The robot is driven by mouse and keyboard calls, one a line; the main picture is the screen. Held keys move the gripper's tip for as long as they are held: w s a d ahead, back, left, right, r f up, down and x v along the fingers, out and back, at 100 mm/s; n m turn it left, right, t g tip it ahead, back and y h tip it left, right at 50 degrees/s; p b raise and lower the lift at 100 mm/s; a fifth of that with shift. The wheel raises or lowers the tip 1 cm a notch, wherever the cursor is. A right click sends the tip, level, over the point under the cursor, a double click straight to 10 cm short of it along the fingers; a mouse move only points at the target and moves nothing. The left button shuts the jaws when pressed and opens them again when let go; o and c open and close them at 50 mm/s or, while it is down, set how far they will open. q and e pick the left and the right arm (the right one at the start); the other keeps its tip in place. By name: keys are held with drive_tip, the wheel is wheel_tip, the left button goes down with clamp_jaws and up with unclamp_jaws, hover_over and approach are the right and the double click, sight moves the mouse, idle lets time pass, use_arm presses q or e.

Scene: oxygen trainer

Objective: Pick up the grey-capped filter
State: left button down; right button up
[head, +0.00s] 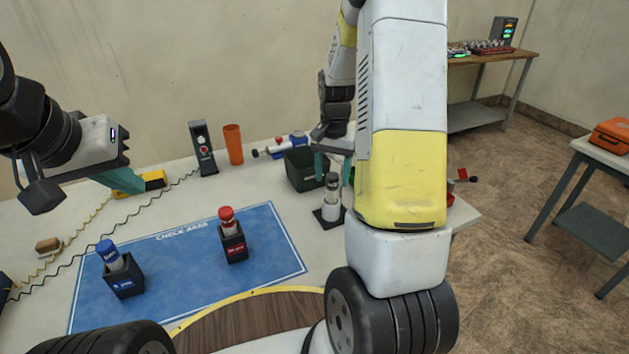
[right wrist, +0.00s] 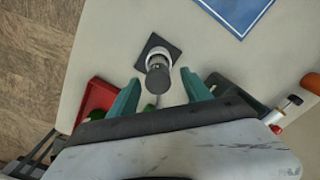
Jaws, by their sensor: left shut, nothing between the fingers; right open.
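The grey-capped filter (head: 331,195) stands upright in a white collar on a dark square base, right of the blue mat in the head view. In the right wrist view the filter (right wrist: 157,75) is seen from above, its dark grey cap toward the camera. My right gripper (right wrist: 160,88) is open, with a teal finger on either side of the cap and gaps showing; I cannot tell the height difference. In the head view the right gripper (head: 335,160) is partly hidden by my arm. My left gripper (head: 130,182) is shut and empty, over the table's left side.
A blue-capped filter (head: 111,259) and a red-capped filter (head: 229,224) stand in dark holders on the blue mat (head: 180,275). A dark green bin (head: 300,170), an orange cup (head: 233,145) and a dark meter (head: 203,150) stand behind. A red tray (right wrist: 97,98) is near the filter.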

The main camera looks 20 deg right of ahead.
sight(332, 189)
drive_tip(key=f, duration=0.5)
drive_tip(key=shift+s, duration=0.2)
drive_tip(key=shift+r, duration=0.1)
drive_tip(key=shift+a, duration=0.1)
clamp_jaws()
